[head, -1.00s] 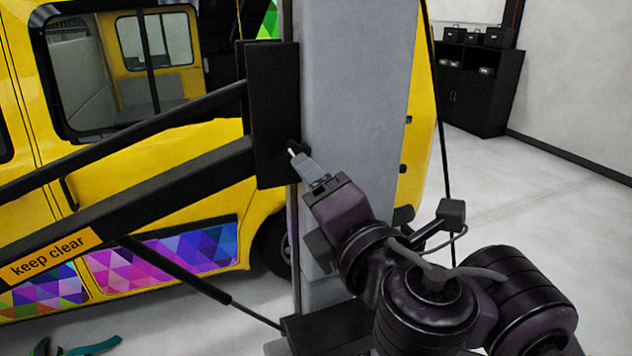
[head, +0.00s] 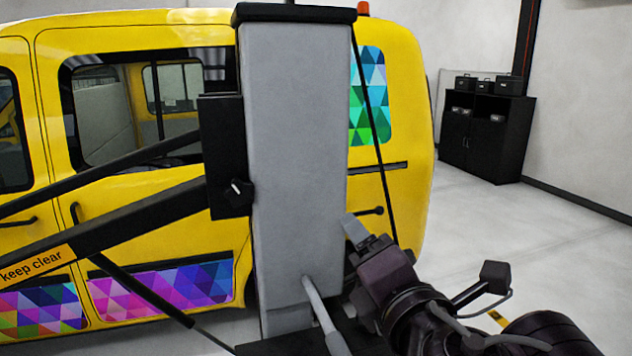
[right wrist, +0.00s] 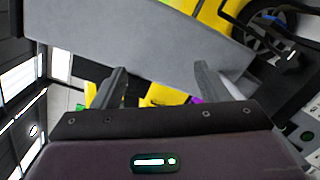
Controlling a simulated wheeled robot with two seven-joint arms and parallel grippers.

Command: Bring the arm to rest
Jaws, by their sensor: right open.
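My right gripper (head: 356,230) is at the lower right of the head view, in front of the right edge of the grey post (head: 297,150). In the right wrist view its two fingers (right wrist: 160,85) stand wide apart with nothing between them. The post's grey surface lies beyond the fingertips in that view. A black box (head: 225,155) with a small rotary knob (head: 236,188) is fixed on the post's left side. The gripper is apart from the knob, to its lower right. My left gripper is not in view.
Black bars with a "keep clear" label (head: 35,266) reach left from the post. A yellow van (head: 405,150) with coloured triangle panels stands behind.

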